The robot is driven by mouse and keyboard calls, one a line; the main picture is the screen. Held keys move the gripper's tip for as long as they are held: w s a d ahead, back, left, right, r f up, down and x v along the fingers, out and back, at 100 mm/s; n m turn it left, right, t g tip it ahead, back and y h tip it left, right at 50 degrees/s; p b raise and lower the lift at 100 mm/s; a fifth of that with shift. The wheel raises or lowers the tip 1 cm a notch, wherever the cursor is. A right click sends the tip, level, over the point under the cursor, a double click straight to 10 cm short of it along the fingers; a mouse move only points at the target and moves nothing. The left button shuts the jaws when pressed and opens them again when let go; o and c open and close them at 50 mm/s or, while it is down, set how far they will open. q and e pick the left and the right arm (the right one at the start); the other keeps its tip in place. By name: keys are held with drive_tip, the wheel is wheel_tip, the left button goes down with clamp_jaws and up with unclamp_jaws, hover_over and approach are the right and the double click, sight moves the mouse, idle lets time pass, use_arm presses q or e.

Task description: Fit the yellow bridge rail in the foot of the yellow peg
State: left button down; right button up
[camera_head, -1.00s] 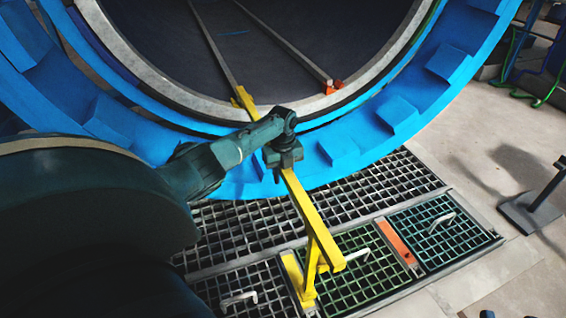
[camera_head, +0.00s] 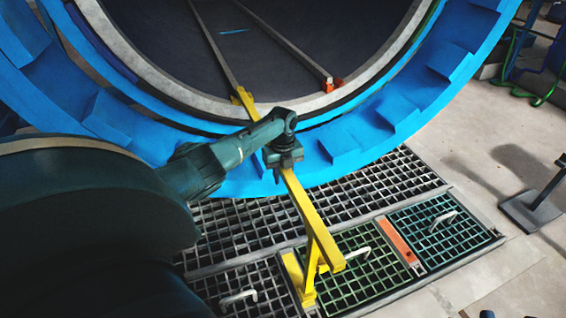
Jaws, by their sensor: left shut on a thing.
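The yellow bridge rail (camera_head: 312,222) is a long bar with a braced leg at its near end. My left gripper (camera_head: 283,165) is shut on it near its far end, and the rail slopes from there toward the lower right. A yellow peg (camera_head: 244,100) stands at the autoclave mouth, at the end of the left inner rail; its foot is partly hidden by my left arm. The rail's far end is hidden under the gripper, so I cannot tell whether it touches the peg. The leg's lower end is by a yellow strip (camera_head: 293,276) in the floor. My right gripper is out of view.
The blue autoclave ring (camera_head: 375,125) curves around the dark chamber. An orange peg (camera_head: 329,86) ends the right inner rail. Floor gratings (camera_head: 400,180) with white handles lie below, beside an orange strip (camera_head: 398,241). A dark stand (camera_head: 532,210) is at the right.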

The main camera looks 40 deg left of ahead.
use_arm(q)
drive_tip(key=shift+f+b, duration=0.5)
drive_tip(key=shift+f, duration=0.1)
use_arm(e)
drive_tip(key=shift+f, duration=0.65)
use_arm(q)
drive_tip(key=shift+r, duration=0.1)
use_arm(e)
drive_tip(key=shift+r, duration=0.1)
